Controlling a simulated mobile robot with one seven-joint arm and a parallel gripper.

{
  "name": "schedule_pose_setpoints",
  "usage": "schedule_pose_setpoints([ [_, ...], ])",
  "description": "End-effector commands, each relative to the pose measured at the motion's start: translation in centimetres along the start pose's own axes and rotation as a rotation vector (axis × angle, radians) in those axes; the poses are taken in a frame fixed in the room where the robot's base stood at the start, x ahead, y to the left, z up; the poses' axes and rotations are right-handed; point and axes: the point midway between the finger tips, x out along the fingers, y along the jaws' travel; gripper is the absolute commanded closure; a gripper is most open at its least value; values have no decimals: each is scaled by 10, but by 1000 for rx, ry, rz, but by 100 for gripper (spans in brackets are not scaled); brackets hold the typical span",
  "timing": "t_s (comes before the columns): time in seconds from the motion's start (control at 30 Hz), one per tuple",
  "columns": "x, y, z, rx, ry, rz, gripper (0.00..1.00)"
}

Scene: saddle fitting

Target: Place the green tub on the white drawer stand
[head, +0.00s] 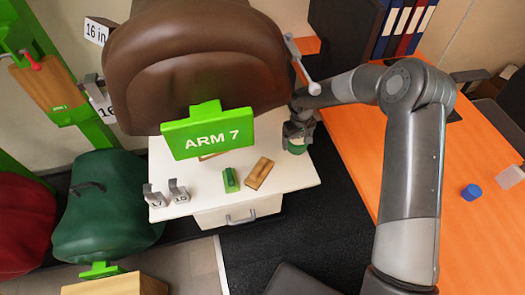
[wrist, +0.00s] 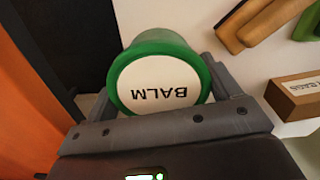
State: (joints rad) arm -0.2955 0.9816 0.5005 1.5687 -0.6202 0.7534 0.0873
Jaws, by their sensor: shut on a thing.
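The green tub (head: 297,148) is at the right side of the white drawer stand (head: 292,178), near its back right edge. In the wrist view the tub (wrist: 160,84) shows its white lid marked BALM, upside down in the picture. My gripper (head: 299,133) is shut on the tub, with a grey finger on each side of it. The stand's white top (wrist: 185,14) shows beside the tub in the wrist view. The tub's underside is hidden, so I cannot tell whether it touches the top.
On the stand are a green block-like item (head: 231,180), a wooden brush (head: 260,174) and two metal pieces (head: 178,190). A green ARM 7 sign (head: 208,134) and a brown saddle (head: 200,60) stand over it. The orange table (head: 350,150) is to the right. The stand's front right top is clear.

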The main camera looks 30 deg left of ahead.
Motion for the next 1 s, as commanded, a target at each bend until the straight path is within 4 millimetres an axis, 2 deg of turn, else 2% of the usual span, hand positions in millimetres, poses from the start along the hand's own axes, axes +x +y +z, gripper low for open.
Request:
schedule_pose_setpoints([
  [0.1,18,-21,-21,-3,-1,-2,49],
  [0.33,41,-46,-51,-1,0,0,49],
  [0.57,52,-51,-57,2,-1,0,49],
  [0.8,84,-51,-56,1,0,0,49],
  [1.0,85,-51,-57,1,1,1,49],
])
